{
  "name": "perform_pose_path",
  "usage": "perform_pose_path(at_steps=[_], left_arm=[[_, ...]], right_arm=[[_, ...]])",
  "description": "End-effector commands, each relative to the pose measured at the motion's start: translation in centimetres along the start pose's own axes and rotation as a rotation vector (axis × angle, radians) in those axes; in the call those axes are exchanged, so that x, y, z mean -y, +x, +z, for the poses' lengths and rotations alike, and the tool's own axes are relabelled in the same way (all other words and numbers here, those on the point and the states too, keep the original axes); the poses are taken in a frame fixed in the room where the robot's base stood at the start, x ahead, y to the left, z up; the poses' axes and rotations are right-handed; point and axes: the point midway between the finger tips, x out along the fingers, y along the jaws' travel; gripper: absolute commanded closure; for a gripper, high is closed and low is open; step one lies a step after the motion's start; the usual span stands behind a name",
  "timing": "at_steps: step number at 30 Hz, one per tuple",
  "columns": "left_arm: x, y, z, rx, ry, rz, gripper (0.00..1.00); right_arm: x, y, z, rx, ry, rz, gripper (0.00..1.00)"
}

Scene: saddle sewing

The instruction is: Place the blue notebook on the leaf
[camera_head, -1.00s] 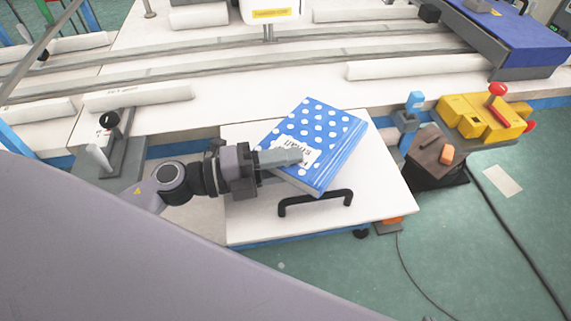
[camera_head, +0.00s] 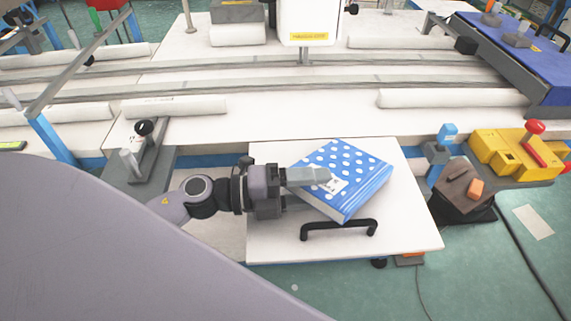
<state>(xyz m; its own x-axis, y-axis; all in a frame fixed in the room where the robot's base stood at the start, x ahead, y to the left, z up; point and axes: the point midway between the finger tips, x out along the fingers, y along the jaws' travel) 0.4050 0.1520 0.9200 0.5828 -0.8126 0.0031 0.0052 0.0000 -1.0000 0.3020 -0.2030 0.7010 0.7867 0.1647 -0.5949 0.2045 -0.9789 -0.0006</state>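The blue notebook (camera_head: 350,163) has white dots and a white label and looks thick. It is over the white leaf (camera_head: 405,220), a flat board with a black handle (camera_head: 340,229) near its front edge. My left gripper (camera_head: 310,180) comes in from the left with one finger lying across the notebook's top cover. The other finger is mostly hidden, seemingly under the notebook's left corner, so the gripper looks shut on it. I cannot tell whether the notebook's underside fully touches the leaf. My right gripper is not in view.
A white worktable (camera_head: 300,125) with rails lies behind the leaf. A black-knobbed clamp (camera_head: 142,150) is at the left. The leaf's right side is bare.

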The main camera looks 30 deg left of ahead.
Motion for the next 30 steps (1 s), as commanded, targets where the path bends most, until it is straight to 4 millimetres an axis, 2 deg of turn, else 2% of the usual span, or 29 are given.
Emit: perform_pose_path(at_steps=[3, 5, 21, 30], left_arm=[[0.7, 0.0, 0.0, 0.0, 0.001, -0.001, 0.4], [0.3, -0.5, 0.0, 0.001, -0.001, 0.001, 0.4], [0.2, -8.0, 0.0, 0.002, -0.003, 0.003, 0.4], [0.3, -11.2, 0.0, 0.001, -0.002, 0.001, 0.4]], right_arm=[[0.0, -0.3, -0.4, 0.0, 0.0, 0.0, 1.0], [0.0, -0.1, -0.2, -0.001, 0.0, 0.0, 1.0], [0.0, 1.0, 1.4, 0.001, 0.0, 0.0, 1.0], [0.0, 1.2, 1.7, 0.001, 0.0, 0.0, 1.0]])
